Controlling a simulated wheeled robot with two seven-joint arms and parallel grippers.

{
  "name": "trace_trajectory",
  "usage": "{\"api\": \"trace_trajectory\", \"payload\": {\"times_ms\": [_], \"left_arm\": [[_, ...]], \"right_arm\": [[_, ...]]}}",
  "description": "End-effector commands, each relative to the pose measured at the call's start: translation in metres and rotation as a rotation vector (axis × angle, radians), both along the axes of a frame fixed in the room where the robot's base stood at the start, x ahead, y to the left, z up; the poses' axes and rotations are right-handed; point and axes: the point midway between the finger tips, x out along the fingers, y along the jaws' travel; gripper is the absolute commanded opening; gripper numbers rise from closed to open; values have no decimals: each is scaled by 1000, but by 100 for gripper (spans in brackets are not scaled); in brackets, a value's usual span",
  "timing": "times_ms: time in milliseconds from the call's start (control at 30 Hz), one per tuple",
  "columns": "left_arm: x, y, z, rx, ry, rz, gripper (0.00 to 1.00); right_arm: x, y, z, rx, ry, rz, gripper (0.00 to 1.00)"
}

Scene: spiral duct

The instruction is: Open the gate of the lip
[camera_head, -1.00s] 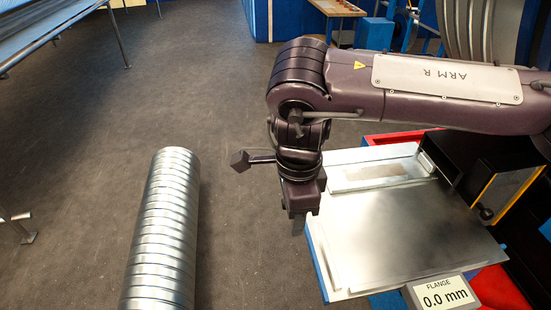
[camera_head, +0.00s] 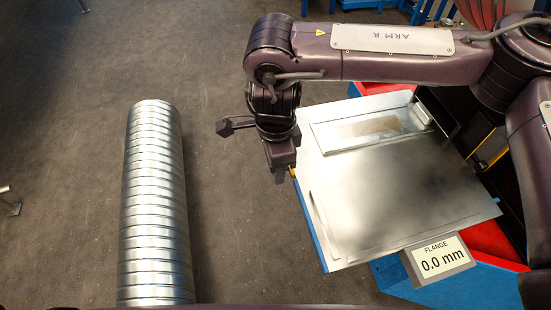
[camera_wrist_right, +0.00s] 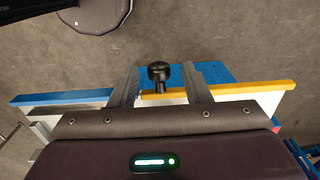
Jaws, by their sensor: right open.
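The gate looks to be the yellow-topped bar (camera_wrist_right: 215,93) with a black knob (camera_wrist_right: 159,72) in the right wrist view. It lines up with a blue-topped bar along the metal table's edge. A little yellow (camera_head: 292,173) shows beside my right gripper in the head view. My right gripper (camera_head: 281,174) points down at the left edge of the metal table (camera_head: 420,195). Its fingers (camera_wrist_right: 159,80) are open, one on each side of the knob, with gaps on both sides. Whether the knob is at fingertip depth is unclear. My left gripper is not in view.
A ribbed metal duct (camera_head: 155,205) lies on the floor at left, with clear floor between it and the table. A flange display (camera_head: 438,258) reads 0.0 mm at the table's front. A black and yellow part (camera_head: 488,150) stands at the table's right.

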Motion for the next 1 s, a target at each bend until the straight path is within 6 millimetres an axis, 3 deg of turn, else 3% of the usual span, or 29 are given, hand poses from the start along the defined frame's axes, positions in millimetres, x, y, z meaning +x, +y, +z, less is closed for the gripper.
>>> {"api": "trace_trajectory", "payload": {"times_ms": [133,333,667,1000], "left_arm": [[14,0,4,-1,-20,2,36],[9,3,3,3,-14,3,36],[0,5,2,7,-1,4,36],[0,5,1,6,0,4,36]], "right_arm": [[0,0,-6,-2,-1,0,43],[0,0,-7,-1,-1,0,43],[0,0,-6,-1,-1,0,2],[-3,3,-6,0,-1,-6,0]]}}
